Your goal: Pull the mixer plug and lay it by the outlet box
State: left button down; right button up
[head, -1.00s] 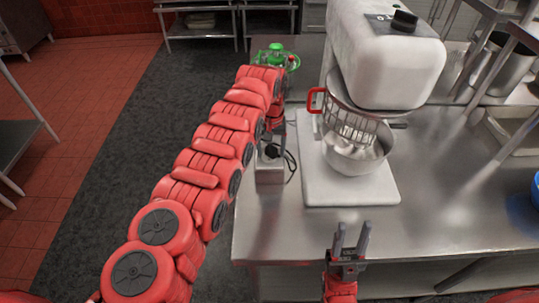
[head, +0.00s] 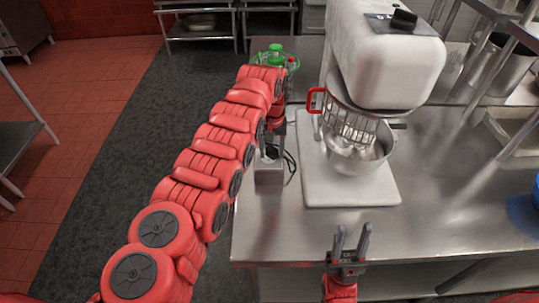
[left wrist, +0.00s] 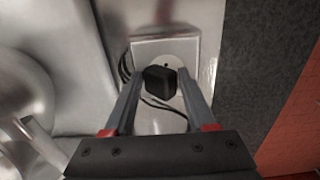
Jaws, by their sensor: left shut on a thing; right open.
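The mixer (head: 392,62), large and white, stands on the steel table with its bowl (head: 355,155) under its head. The outlet box (head: 269,177) is a small pale block left of the mixer's base. It also shows in the left wrist view (left wrist: 150,47), its round socket partly hidden behind the plug. My left gripper (head: 272,146) is just above the box, shut on the black plug (left wrist: 160,82), which appears lifted off the socket. The black cord (head: 290,163) loops beside the box. My right gripper (head: 353,238) is open and empty at the table's front edge.
The steel table (head: 440,190) is clear right of the mixer and in front of the outlet box. A green item (head: 276,57) stands at the back left, behind my left arm. A blue bowl (head: 536,190) is partly in view at the right edge.

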aim_at(271, 148)
pick_arm(q)
jog(key=shift+w+a+r, duration=0.1)
jog(key=shift+w+r, duration=0.05)
jog(key=shift+r, duration=0.3)
jog(key=shift+r+p, duration=0.3)
jog(key=shift+r, duration=2.25)
